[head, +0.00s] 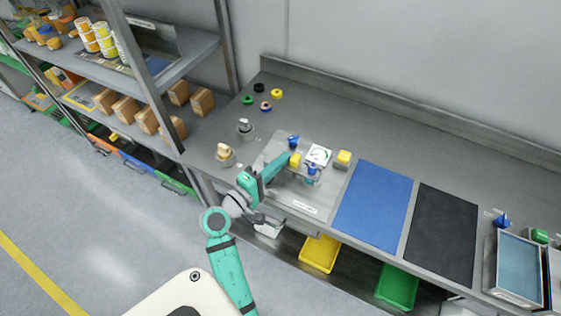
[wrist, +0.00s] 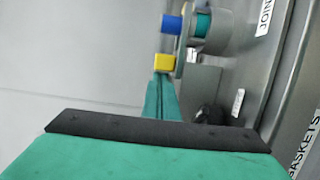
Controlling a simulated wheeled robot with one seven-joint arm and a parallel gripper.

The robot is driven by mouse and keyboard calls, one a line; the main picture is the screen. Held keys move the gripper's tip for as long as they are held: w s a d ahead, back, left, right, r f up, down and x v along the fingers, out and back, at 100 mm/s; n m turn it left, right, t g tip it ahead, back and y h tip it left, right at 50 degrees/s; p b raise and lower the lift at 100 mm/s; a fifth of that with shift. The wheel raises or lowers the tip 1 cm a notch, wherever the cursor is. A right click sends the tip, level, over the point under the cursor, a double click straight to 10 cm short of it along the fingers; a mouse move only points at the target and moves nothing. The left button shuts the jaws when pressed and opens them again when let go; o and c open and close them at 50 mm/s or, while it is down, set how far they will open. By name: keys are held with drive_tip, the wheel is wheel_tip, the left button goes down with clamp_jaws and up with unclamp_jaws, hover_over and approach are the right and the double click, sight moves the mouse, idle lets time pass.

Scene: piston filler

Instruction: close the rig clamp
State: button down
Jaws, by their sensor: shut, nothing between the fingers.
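The rig stands on a light metal plate (head: 274,145) on the bench in the head view, with a white round gauge (head: 318,154), blue knobs and yellow-tipped parts. I cannot tell for sure which part is the clamp, or whether it is open. A yellow block (head: 295,160) sits right at the tip of my gripper (head: 286,161). The wrist view shows a yellow block (wrist: 163,62) just beyond my green fingers (wrist: 162,92), beside a blue knob (wrist: 172,24) and a teal cylinder (wrist: 202,25). My gripper is shut and empty; whether it touches the yellow block is unclear.
A blue mat (head: 374,207) and black mat (head: 441,234) lie to the right, then a tray (head: 519,270). Small fittings (head: 245,127) stand on the left. A shelf rack (head: 190,60) rises left of the bench.

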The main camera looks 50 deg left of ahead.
sight(268, 158)
drive_tip(key=s+a, duration=0.2)
drive_tip(key=a, duration=0.1)
drive_tip(key=shift+a, duration=0.2)
drive_tip(key=s+d, duration=0.1)
drive_tip(key=s, duration=0.8)
drive_tip(key=shift+s+d, duration=0.3)
drive_tip(key=shift+d, duration=0.05)
